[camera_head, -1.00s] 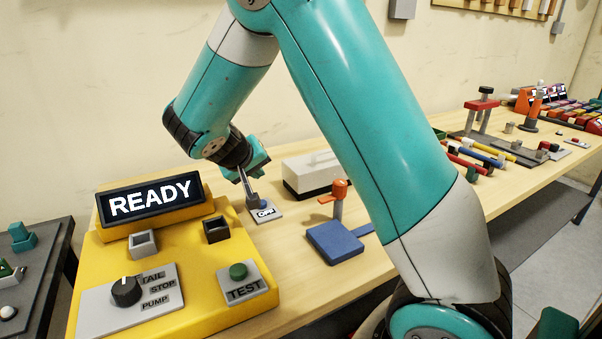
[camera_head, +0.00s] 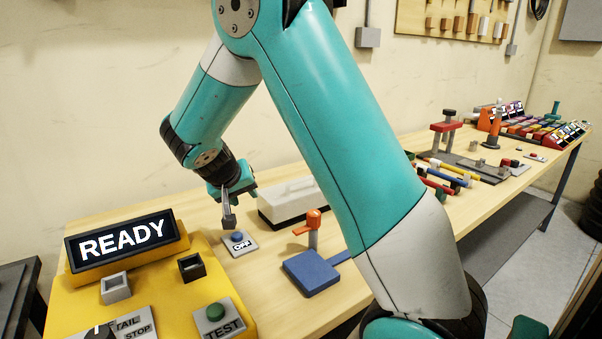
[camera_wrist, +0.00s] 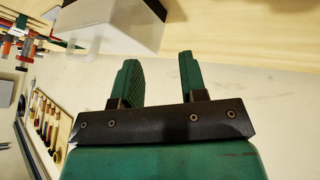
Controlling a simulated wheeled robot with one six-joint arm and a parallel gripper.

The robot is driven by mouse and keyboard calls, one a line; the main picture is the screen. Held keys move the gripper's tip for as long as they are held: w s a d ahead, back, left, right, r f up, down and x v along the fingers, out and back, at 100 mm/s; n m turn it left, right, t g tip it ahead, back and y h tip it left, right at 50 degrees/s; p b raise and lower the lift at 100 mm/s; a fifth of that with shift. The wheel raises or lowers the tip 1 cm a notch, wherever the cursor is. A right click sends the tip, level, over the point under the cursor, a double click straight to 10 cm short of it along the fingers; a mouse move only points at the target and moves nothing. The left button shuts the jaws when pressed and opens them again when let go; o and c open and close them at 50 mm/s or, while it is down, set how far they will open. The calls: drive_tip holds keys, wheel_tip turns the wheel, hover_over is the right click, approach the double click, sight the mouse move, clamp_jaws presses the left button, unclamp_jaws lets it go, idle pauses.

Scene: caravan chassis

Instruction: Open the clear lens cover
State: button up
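A pale box with a translucent part also shows at the top of the wrist view (camera_wrist: 120,22).
A yellow console (camera_head: 150,283) with a READY display (camera_head: 123,240) and a green TEST button (camera_head: 215,311) is at left. A blue block (camera_head: 311,273) with an orange-topped post (camera_head: 313,222) stands right of the OFF plate. Several tools line the bench further right.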

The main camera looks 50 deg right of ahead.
drive_tip(key=s+d+r+m+g+y+p, duration=0.1)
drive_tip(key=s+d+r+m+y+p, duration=0.3)
drive_tip(key=d+r+m+p, duration=0.7)
drive_tip(key=m+y+p, duration=0.2)
drive_tip(key=m+p, duration=0.1)
approach(303, 179)
drive_tip(key=f+p, duration=0.1)
drive_tip(key=f, duration=0.1)
drive_tip(key=w+f+p, duration=0.1)
drive_tip(key=f, duration=0.2)
drive_tip(key=f+p, duration=0.2)
drive_tip(key=f, duration=0.1)
drive_tip(key=shift+w+d+f, duration=0.15)
drive_tip(key=shift+w+d, duration=0.15)
drive_tip(key=shift+d, duration=0.1)
clamp_jaws()
